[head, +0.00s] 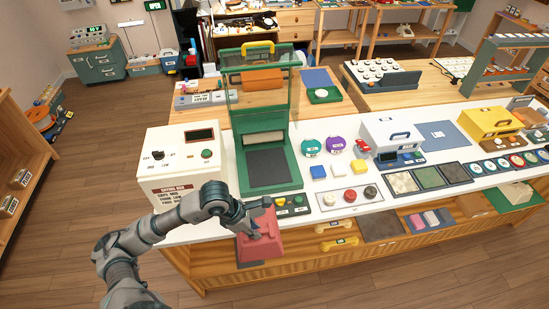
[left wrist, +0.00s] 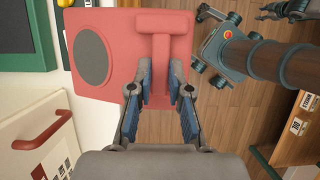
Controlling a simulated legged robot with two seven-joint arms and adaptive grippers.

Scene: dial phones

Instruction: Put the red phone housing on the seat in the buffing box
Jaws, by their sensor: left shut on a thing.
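The red phone housing (head: 262,243) hangs in front of the white counter's near edge. My left gripper (head: 264,220) holds it. In the left wrist view, the housing (left wrist: 112,88) shows a dark round disc and a raised T-shaped part, and the left gripper's fingers (left wrist: 160,92) are shut on the stem of that part. The green box (head: 236,172), which looks like the buffing box, stands behind on the counter with its clear, yellow-handled cover raised. A dark flat pad (head: 268,166), likely the seat, lies empty on its floor.
A white box with a dial and a green button (head: 182,160) stands left of the green box. A small button panel (head: 291,205) sits at its front right. Coloured round tins (head: 335,145) and blocks lie to the right. The floor in front is clear.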

